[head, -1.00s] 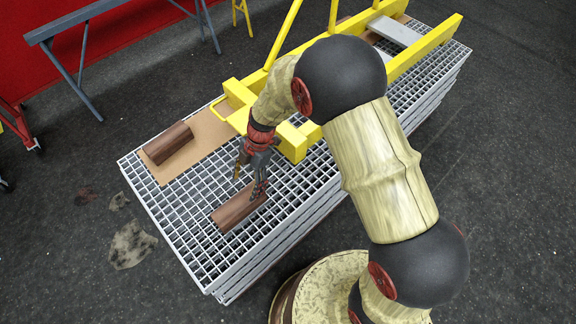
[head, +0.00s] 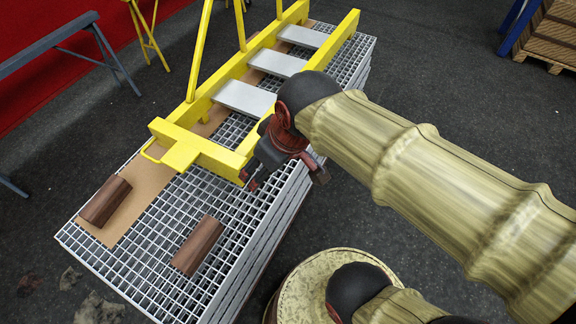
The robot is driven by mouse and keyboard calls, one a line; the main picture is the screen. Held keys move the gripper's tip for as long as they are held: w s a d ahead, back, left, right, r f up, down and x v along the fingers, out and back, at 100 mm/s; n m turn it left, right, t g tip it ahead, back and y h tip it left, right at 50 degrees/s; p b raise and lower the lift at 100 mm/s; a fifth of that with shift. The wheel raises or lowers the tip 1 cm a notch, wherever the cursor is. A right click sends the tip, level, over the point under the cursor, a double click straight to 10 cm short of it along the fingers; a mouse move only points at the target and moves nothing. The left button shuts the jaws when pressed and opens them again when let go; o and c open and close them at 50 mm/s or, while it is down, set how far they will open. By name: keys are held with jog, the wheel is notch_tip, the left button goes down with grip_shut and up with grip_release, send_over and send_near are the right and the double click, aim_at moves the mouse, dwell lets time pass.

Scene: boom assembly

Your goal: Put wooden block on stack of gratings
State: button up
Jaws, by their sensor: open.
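One wooden block (head: 198,245) lies on the metal grating at the near part of the stack of gratings (head: 150,262). A second wooden block (head: 105,201) lies on a brown board at the stack's left end. My gripper (head: 256,183) is open and empty. It is up and to the right of the nearer block, apart from it, near the right edge of the stack and the end of the yellow frame. My wrist hides part of the gratings there.
A yellow ladder-like frame (head: 228,151) with grey steps lies across the far part of the stack. The brown cardboard (head: 147,187) runs along its left side. A grey trestle (head: 62,36) stands at upper left. A pallet load (head: 552,38) stands at upper right.

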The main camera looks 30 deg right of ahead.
jog(key=s+d+m, duration=0.1)
jog(key=s, duration=0.1)
jog(key=s+d+r+m+t, duration=0.1)
jog(key=m, duration=0.1)
jog(key=shift+s+d+r+m+h, duration=0.2)
jog(key=shift+s+d+m+h, duration=0.1)
jog(key=shift+s+d+h, duration=0.1)
